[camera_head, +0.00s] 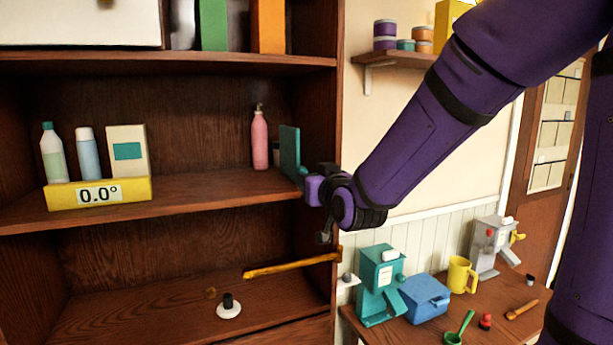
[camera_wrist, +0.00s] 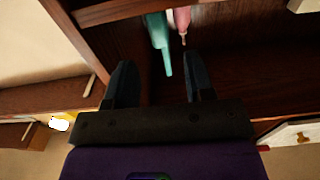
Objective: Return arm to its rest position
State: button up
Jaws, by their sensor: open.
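My purple arm reaches in from the upper right in the head view and ends at the right edge of the shelf unit. My gripper (camera_wrist: 160,82) shows in the wrist view with its two dark fingers apart and nothing between them. Beyond the fingertips are a teal upright object (camera_wrist: 160,38) and a pink bottle (camera_wrist: 183,18). In the head view the pink bottle (camera_head: 260,140) stands on the middle shelf, with the teal object (camera_head: 290,150) to its right, close to my wrist. My fingers are hard to make out in the head view.
The shelf unit's side panel (camera_head: 322,110) stands close to my wrist. A yellow bar (camera_head: 290,265) crosses the lower compartment's front, below my wrist. The side table below right holds a teal dispenser (camera_head: 381,285), a blue box (camera_head: 424,300) and a yellow mug (camera_head: 460,274).

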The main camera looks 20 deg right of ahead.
jog(key=shift+s, duration=0.8)
jog(key=s+d+f+g, duration=0.2)
jog(key=s+g, duration=1)
jog(key=s, duration=1.6)
jog(key=shift+d+g, duration=0.15)
jog(key=shift+g, duration=0.25)
